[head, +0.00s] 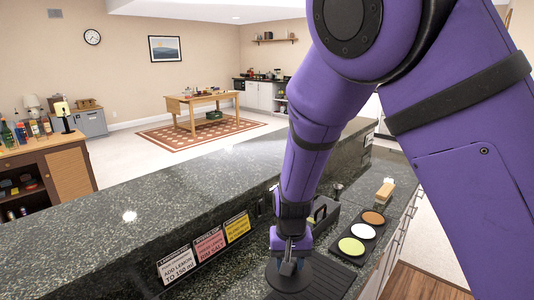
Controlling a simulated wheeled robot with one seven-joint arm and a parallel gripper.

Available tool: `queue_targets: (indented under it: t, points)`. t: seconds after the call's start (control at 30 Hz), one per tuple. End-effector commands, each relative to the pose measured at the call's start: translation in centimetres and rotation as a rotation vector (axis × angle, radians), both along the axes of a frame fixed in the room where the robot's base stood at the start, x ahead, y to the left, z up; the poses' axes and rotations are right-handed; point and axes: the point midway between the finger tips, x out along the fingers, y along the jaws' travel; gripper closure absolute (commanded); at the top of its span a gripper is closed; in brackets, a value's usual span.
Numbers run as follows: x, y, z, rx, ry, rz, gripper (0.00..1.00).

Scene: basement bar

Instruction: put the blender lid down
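The blender lid, a dark grey round disc (286,279), is at the bottom centre of the head view. My gripper (290,262) points straight down at its middle, with its fingers closed around the raised centre part. The lid lies over the left part of a black ribbed mat (332,282) on the lower counter. I cannot tell whether the lid touches the mat or hangs just above it. My gripper and wrist hide part of the lid's centre and the counter behind it.
A dark box (324,212) is behind my wrist. The raised granite bar top (150,222), with three signs on its side, borders the left.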

Motion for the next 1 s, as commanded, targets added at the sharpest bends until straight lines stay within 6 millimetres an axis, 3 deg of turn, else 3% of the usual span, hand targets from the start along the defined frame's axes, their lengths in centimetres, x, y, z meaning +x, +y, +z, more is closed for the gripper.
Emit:
queue_targets:
  t: [0.5,1.0]
  points:
    - [9.2,-9.8,-1.5,-0.002,0.002,-0.011,0.84]
    - [15.2,-21.3,-3.1,0.002,0.005,-0.013,0.84]
